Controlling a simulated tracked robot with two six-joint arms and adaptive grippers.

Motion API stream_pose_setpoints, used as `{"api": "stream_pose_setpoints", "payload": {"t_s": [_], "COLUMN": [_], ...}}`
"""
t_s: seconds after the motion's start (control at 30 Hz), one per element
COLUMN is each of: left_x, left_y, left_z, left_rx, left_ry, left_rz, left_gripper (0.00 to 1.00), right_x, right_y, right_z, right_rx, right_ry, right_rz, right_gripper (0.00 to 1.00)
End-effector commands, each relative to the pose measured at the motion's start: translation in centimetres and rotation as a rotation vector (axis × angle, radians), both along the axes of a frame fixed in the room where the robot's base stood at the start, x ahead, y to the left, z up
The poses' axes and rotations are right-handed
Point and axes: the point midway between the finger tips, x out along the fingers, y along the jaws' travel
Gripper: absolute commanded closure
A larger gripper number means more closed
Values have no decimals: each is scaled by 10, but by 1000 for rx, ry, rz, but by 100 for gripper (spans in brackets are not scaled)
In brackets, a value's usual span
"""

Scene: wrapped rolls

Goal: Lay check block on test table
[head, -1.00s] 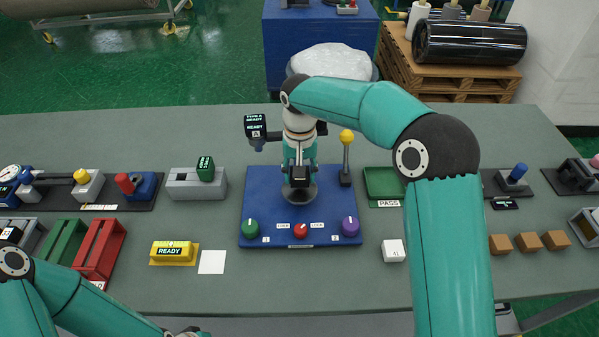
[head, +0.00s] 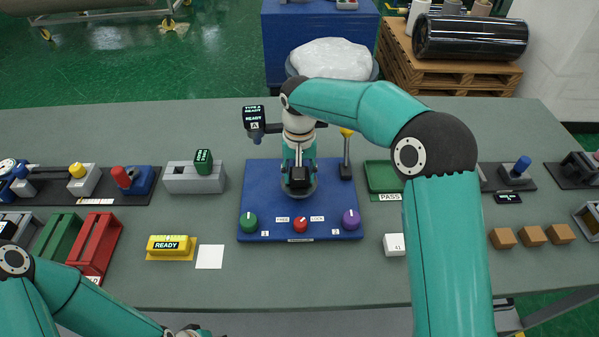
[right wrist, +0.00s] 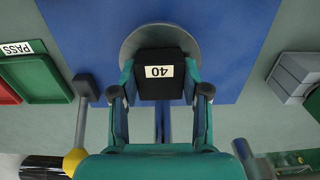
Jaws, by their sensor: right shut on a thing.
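A black block labelled 40 (right wrist: 157,78) is between the fingers of my right gripper (right wrist: 160,92), which is shut on it. In the head view the right gripper (head: 299,172) points down over the blue panel, and the black block (head: 298,178) shows at its tip. The round grey plate (right wrist: 133,42) lies under the block, its rim showing around it; it also shows in the head view (head: 301,195). I cannot tell whether the block touches the plate.
The blue panel (head: 262,190) carries green, red and purple knobs along its front. A yellow-knobbed lever (head: 346,158) stands close right of the gripper. A green PASS tray (head: 381,175) lies further right. A white block (head: 394,245) and bare table lie in front.

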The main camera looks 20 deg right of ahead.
Motion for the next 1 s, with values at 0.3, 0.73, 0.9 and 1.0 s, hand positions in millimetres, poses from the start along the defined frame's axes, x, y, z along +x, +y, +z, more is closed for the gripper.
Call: {"api": "stream_pose_setpoints", "payload": {"t_s": [0.3,0.73,0.9,1.0], "left_x": [0,0,0,0], "left_y": [0,0,0,0], "left_z": [0,1,1,1], "left_rx": [0,0,0,0], "left_ry": [0,0,0,0], "left_rz": [0,0,0,0], "left_gripper": [60,60,60,60], "right_x": [0,0,1,1], "right_y": [0,-1,0,-1], "right_z": [0,4,24,43], "right_rx": [0,0,1,1], "right_ry": [0,-1,-4,-4], "right_rz": [0,-1,-1,-2], "right_gripper": [29,25,25,25]}}
